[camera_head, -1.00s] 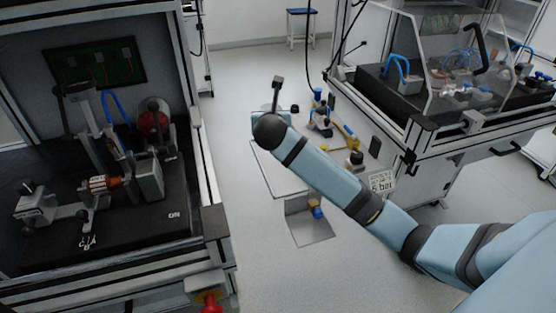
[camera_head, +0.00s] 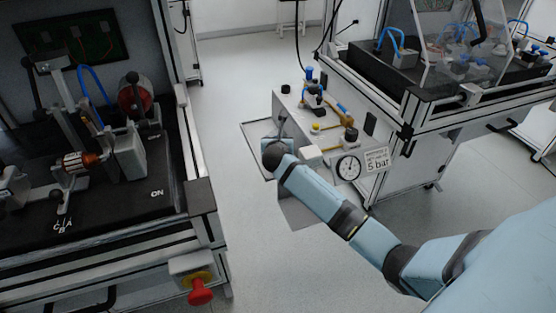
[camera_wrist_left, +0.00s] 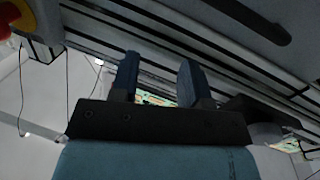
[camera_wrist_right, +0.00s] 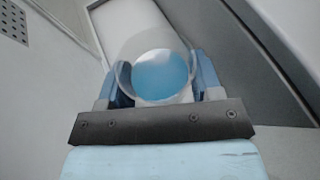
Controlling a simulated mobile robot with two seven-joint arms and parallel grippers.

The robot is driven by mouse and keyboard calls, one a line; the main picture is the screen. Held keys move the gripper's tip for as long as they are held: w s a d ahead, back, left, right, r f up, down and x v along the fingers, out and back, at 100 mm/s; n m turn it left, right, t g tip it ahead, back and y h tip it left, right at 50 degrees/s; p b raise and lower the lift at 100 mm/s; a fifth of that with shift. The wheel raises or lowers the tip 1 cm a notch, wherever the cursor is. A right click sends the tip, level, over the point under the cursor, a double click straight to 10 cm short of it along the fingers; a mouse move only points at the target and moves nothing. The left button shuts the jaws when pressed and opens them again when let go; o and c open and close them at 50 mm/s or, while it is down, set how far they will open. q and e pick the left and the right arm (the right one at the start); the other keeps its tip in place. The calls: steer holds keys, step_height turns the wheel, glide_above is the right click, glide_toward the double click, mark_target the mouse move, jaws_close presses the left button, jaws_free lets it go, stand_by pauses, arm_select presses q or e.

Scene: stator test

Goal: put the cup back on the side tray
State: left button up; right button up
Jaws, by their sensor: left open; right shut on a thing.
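The cup (camera_wrist_right: 160,76), pale with a light blue inside, sits between the fingers of my right gripper (camera_wrist_right: 162,82) in the right wrist view. That gripper is shut on it. A pale flat surface (camera_wrist_right: 122,28) shows just beyond the cup; I cannot tell whether they touch. In the head view my right wrist is over the side tray (camera_head: 252,130), a flat grey plate at the left of the pneumatic unit. My wrist hides the cup there. My left gripper (camera_wrist_left: 158,75) is open and empty in the left wrist view, beside a metal-framed bench.
The pneumatic unit (camera_head: 322,128) with valves, a gauge (camera_head: 348,167) and a 5 bar sign (camera_head: 377,161) stands right of the tray. The test bench (camera_head: 110,220) with a red emergency button (camera_head: 200,291) is at left. Open floor (camera_head: 225,80) lies between.

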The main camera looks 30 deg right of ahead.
steer(key=shift+f, duration=0.75)
step_height(320, 180, down, 3)
steer(key=shift+f+b, duration=0.2)
steer(key=shift+b, duration=0.8)
steer(key=shift+f, duration=0.35)
arm_select(q)
steer(key=shift+t+h, duration=0.8)
steer(key=shift+t, duration=0.1)
steer(key=r, duration=0.2)
steer(key=d+r, duration=0.1)
steer(key=r, duration=0.1)
steer(key=shift+s+d, duration=0.1)
steer(key=shift+s, duration=0.15)
arm_select(e)
steer(key=shift+r, duration=0.1)
steer(key=o, duration=1)
arm_select(q)
steer(key=shift+f, duration=0.1)
